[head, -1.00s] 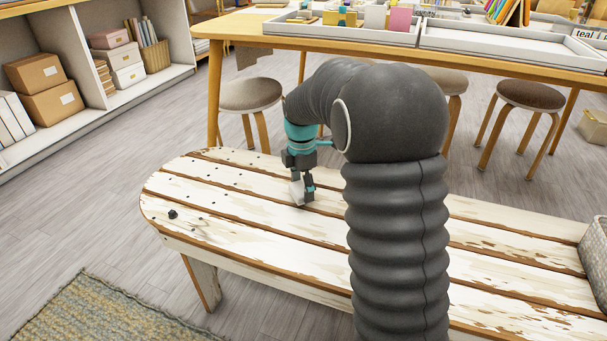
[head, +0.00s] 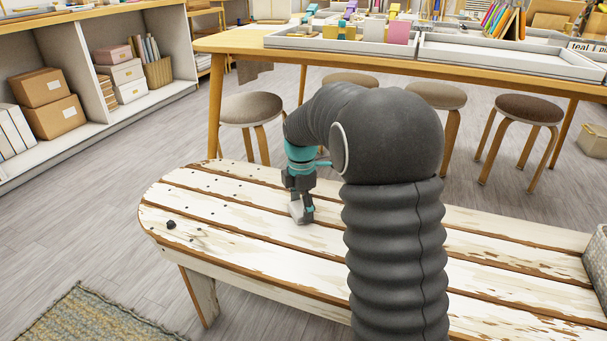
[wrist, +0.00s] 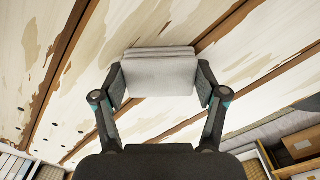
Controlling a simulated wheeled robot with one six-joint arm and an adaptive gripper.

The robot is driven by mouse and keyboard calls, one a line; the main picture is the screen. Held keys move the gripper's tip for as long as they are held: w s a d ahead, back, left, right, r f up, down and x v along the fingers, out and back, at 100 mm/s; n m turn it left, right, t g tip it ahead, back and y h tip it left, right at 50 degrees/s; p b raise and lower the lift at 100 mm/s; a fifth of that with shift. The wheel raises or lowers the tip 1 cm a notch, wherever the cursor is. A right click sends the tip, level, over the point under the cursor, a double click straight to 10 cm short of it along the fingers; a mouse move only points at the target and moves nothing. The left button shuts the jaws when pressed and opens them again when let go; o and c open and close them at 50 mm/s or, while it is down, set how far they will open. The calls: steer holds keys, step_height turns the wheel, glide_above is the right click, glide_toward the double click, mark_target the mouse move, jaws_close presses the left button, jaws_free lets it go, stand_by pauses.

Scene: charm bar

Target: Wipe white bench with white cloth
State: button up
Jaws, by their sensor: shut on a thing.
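The white bench (head: 252,236) has worn, chipped paint over brown wood slats and stands in the middle of the head view; its slats also fill much of the wrist view (wrist: 60,95). My gripper (head: 302,208) is low over the bench's left half. In the wrist view my gripper (wrist: 160,80) is shut on the white cloth (wrist: 160,72), a folded pad between the two fingers. In the head view the cloth (head: 297,213) is small and appears to rest on the slats. My arm hides part of the bench's middle.
Dark specks (head: 210,195) and a larger dark lump (head: 171,225) lie on the bench's left end. A woven basket (head: 597,258) sits at the right end. Several stools (head: 251,109) and a table with trays (head: 340,45) stand behind. A shelf (head: 130,95) is at left.

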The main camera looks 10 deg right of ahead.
steer(key=shift+w+d, duration=0.2)
steer(key=shift+w, duration=0.1)
steer(key=shift+w+d+r+p, duration=0.1)
steer(key=shift+w+r+p, duration=0.2)
steer(key=shift+p, duration=0.15)
steer(key=r, duration=0.1)
steer(key=r+p, duration=0.2)
steer(key=shift+s+a+r, duration=0.2)
steer(key=shift+s, duration=0.05)
steer(key=r+p, duration=0.3)
steer(key=shift+w+d+r, duration=0.1)
steer(key=shift+d+r, duration=0.1)
steer(key=shift+r, duration=0.05)
steer(key=shift+a+r, duration=0.1)
steer(key=shift+r, duration=0.25)
